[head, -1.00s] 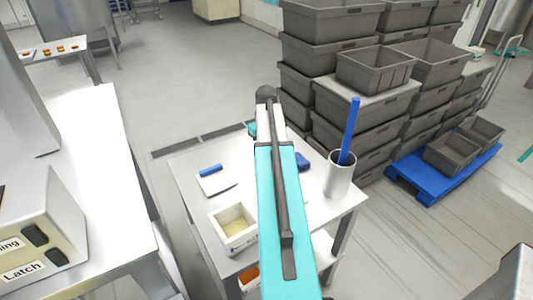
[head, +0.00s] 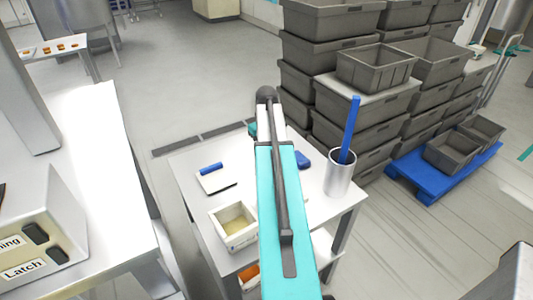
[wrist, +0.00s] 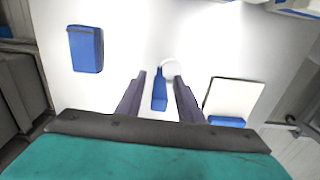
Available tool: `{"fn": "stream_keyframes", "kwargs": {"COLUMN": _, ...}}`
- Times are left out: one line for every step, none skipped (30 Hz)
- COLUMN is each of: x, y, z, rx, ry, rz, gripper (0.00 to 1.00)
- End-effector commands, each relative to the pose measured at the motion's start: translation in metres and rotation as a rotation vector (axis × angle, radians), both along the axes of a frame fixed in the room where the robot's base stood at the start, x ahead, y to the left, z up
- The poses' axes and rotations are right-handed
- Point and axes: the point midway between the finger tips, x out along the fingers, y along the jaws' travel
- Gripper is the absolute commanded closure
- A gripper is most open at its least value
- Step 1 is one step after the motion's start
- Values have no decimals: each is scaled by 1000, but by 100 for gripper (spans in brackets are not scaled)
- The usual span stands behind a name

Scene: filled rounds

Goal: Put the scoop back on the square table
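The scoop (wrist: 160,92) shows in the wrist view, with a blue handle and a pale round bowl. It appears to lie on the white top of the square table (wrist: 120,30). My gripper (wrist: 160,76) is open, with one dark finger on each side of the handle and a gap to both. I cannot tell how far above the table the fingertips are. In the head view my arm hides the gripper and the scoop; the table (head: 310,205) shows around it.
On the table are a white scraper with a blue handle (head: 215,179), a blue block (head: 304,159), a white tub (head: 229,243) and a metal cup (head: 339,182) holding a blue rod (head: 350,130). Grey crates (head: 365,105) stack behind it. A bench (head: 95,170) stands left.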

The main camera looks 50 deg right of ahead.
Motion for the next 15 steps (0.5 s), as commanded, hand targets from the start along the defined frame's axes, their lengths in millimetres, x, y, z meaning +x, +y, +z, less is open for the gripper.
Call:
{"fn": "stream_keyframes", "kwargs": {"x": 0, "y": 0, "z": 1, "rx": 0, "ry": 0, "rz": 0, "gripper": 66}}
{"fn": "stream_keyframes", "kwargs": {"x": 0, "y": 0, "z": 2, "rx": 0, "ry": 0, "rz": 0, "gripper": 66}}
{"fn": "stream_keyframes", "kwargs": {"x": 0, "y": 0, "z": 4, "rx": 0, "ry": 0, "rz": 0, "gripper": 66}}
{"fn": "stream_keyframes", "kwargs": {"x": 0, "y": 0, "z": 4, "rx": 0, "ry": 0, "rz": 0, "gripper": 66}}
{"fn": "stream_keyframes", "kwargs": {"x": 0, "y": 0, "z": 5, "rx": 0, "ry": 0, "rz": 0, "gripper": 66}}
{"fn": "stream_keyframes", "kwargs": {"x": 0, "y": 0, "z": 7, "rx": 0, "ry": 0, "rz": 0, "gripper": 66}}
{"fn": "stream_keyframes", "kwargs": {"x": 0, "y": 0, "z": 9, "rx": 0, "ry": 0, "rz": 0, "gripper": 66}}
{"fn": "stream_keyframes", "kwargs": {"x": 0, "y": 0, "z": 10, "rx": 0, "ry": -1, "rz": 0, "gripper": 66}}
{"fn": "stream_keyframes", "kwargs": {"x": 0, "y": -1, "z": 13, "rx": -1, "ry": -1, "rz": 0, "gripper": 66}}
{"fn": "stream_keyframes", "kwargs": {"x": 0, "y": -1, "z": 16, "rx": -1, "ry": -1, "rz": 0, "gripper": 66}}
{"fn": "stream_keyframes", "kwargs": {"x": 1, "y": -1, "z": 19, "rx": -2, "ry": -2, "rz": 0, "gripper": 66}}
{"fn": "stream_keyframes", "kwargs": {"x": 0, "y": -1, "z": 23, "rx": -2, "ry": -2, "rz": 0, "gripper": 66}}
{"fn": "stream_keyframes", "kwargs": {"x": 0, "y": -1, "z": 26, "rx": -1, "ry": -1, "rz": 0, "gripper": 66}}
{"fn": "stream_keyframes", "kwargs": {"x": 0, "y": -1, "z": 29, "rx": -1, "ry": -1, "rz": 0, "gripper": 66}}
{"fn": "stream_keyframes", "kwargs": {"x": 0, "y": -1, "z": 34, "rx": -2, "ry": -2, "rz": 0, "gripper": 66}}
